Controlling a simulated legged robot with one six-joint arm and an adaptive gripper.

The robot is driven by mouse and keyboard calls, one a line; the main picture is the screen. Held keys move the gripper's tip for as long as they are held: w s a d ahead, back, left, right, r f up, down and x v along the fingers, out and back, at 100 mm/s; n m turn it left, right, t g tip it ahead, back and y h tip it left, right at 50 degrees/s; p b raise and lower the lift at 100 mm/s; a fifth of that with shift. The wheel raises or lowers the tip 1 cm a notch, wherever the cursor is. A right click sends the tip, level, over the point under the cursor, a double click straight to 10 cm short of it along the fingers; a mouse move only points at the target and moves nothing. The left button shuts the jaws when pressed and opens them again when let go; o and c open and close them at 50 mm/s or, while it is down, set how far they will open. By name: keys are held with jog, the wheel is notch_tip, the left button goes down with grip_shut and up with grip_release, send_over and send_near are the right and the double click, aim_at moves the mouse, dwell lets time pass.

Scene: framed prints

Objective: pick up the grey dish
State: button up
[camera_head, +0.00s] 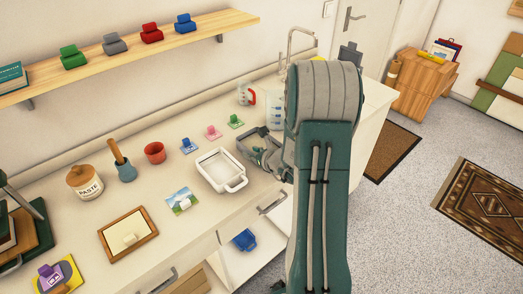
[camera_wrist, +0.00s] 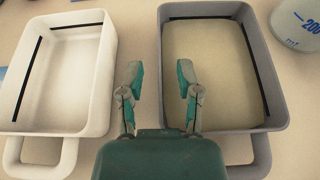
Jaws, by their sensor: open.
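The grey dish (camera_wrist: 215,12) is a rectangular tray with a loop handle at its near end, on the right of the wrist view. In the head view only part of it (camera_head: 246,146) shows behind my arm. My gripper (camera_wrist: 163,82) is open and empty. The left finger is over the gap beside the white dish (camera_wrist: 110,68). The white dish also shows in the head view (camera_head: 219,173), left of my gripper (camera_head: 264,152).
A measuring jug (camera_wrist: 300,22) stands right of the grey dish. Small coloured clips (camera_head: 213,132) lie behind the white dish. A red cup (camera_head: 155,153), a paste jar (camera_head: 85,182) and a framed board (camera_head: 128,235) are farther left. A shelf (camera_head: 130,52) runs above the counter.

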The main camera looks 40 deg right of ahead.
grip_shut()
jog(key=shift+r, duration=0.1)
